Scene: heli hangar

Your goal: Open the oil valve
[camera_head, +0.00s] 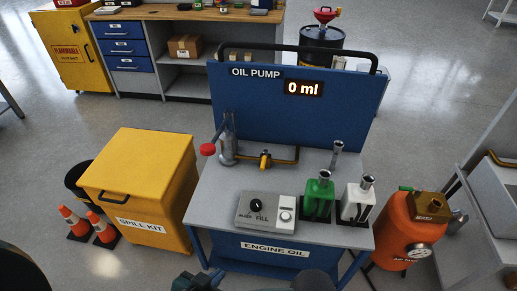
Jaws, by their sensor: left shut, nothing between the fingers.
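The oil pump station stands ahead, a grey-topped bench (215,205) with a blue back panel (245,115) reading OIL PUMP and a display showing 0 ml. A small yellow valve (265,160) sits on a brass pipe (284,161) that runs right from a grey metal pump (228,145). A lever with a red knob (208,149) sticks out left of the pump. My left gripper (196,281) is at the bottom edge, in front of the bench and apart from the valve, shut and empty, partly cut off. I do not make out my right gripper.
A yellow spill kit box (140,175) and cones (101,227) are left. An orange air tank (400,232) is right.

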